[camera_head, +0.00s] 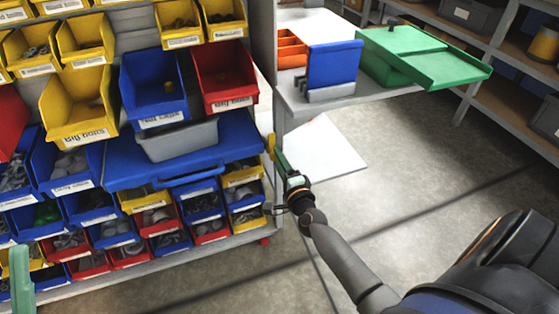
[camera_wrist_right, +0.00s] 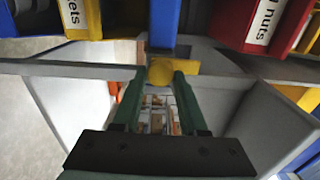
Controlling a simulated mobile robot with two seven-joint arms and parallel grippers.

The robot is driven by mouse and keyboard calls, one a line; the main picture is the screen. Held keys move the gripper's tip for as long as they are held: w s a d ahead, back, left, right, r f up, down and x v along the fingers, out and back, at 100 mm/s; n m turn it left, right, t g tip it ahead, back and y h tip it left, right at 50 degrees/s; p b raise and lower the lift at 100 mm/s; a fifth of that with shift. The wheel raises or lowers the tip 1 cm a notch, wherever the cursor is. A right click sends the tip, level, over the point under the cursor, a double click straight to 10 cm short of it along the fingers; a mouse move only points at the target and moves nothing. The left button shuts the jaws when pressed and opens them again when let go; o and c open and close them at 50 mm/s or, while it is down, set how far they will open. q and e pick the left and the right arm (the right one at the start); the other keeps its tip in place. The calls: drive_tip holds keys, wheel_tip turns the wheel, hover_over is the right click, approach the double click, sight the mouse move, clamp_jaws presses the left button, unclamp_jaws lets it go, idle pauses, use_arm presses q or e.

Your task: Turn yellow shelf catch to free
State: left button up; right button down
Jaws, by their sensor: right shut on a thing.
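The yellow shelf catch (camera_head: 271,143) sits at the right front corner of the blue pull-out shelf (camera_head: 120,178), beside the grey rack post. My right gripper (camera_head: 275,156) reaches up to it from the lower right, its green fingers closed at the catch. In the right wrist view the catch (camera_wrist_right: 160,70) shows as a rounded yellow knob held between the two fingertips (camera_wrist_right: 161,79), with a flat yellow part to its right. The fingers hide part of it. A green piece of my left gripper (camera_head: 20,275) shows at the lower left edge; its jaws cannot be made out.
A grey tray (camera_head: 178,143) and blue and red bins stand over the blue shelf. Several small bins fill the rack below. A table (camera_head: 330,95) with a blue holder (camera_head: 334,66) and a green box (camera_head: 420,60) stands behind right. The floor at right is clear.

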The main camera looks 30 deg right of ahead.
use_arm(q)
drive_tip(key=shift+f, duration=0.1)
use_arm(e)
drive_tip(key=shift+c, duration=2.3)
unclamp_jaws()
drive_tip(key=shift+s, duration=0.1)
use_arm(q)
drive_tip(key=y, duration=0.1)
drive_tip(key=w+n+y+p, duration=0.1)
drive_tip(key=w+n, duration=0.1)
drive_tip(key=shift+a+f+y+p, duration=0.25)
drive_tip(key=shift+f+y+p, duration=0.1)
drive_tip(key=shift+y+p, duration=0.05)
use_arm(e)
drive_tip(key=v, duration=1.2)
drive_tip(key=shift+s, duration=0.15)
